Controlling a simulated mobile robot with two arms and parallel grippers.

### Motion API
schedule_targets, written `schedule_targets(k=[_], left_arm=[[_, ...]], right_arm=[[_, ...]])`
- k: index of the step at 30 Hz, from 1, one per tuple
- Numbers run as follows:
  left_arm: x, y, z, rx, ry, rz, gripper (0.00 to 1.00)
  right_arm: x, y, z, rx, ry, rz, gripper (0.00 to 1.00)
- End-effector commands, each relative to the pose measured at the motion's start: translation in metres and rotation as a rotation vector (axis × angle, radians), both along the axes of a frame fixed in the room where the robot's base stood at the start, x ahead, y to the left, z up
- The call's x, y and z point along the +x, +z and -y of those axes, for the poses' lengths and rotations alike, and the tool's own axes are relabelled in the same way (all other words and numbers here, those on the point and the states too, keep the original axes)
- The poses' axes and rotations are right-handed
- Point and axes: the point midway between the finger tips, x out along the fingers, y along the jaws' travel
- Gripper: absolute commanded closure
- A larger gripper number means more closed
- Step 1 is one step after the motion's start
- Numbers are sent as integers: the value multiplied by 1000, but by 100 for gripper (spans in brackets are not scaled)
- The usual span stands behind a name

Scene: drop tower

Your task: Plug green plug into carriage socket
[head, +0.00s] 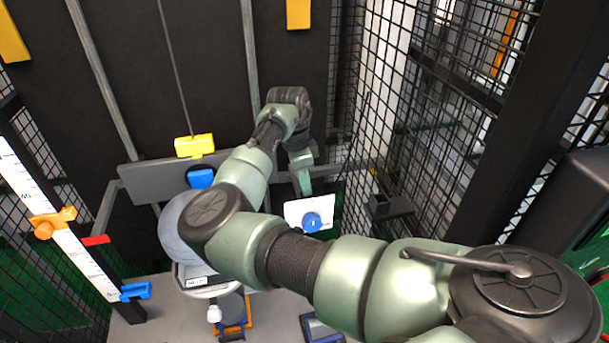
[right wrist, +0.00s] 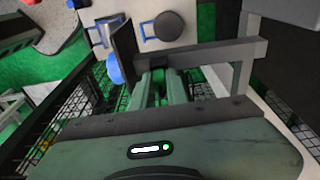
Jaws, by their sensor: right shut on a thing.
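My right arm comes in from the lower right of the head view, and its gripper (head: 302,168) points down beside the grey bar at the middle. In the right wrist view the right gripper (right wrist: 170,88) is shut on a green piece, which looks like the green plug (right wrist: 161,80). The fingers hide most of it. The carriage (head: 150,184) is a wide grey plate left of the gripper, with a yellow block (head: 194,145) above it and a blue block (head: 201,178) at its front. I cannot make out its socket. My left gripper is not in view.
A white box with a blue knob (head: 312,222) stands just below the right gripper. A white scale (head: 62,240) with orange, red and blue markers is at the left. Mesh fencing (head: 440,130) and a dark post (head: 510,130) bound the right side.

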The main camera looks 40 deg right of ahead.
Motion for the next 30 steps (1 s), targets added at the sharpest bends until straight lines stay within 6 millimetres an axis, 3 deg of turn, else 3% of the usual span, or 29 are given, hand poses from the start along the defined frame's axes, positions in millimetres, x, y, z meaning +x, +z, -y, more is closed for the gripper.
schedule_targets(k=[25,26,28,30], left_arm=[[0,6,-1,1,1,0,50],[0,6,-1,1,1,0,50],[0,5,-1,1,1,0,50],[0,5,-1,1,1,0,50]], right_arm=[[0,-5,0,0,0,0,100],[0,-6,0,0,0,0,82],[0,-6,0,0,0,0,63],[0,-6,0,0,0,0,60]])
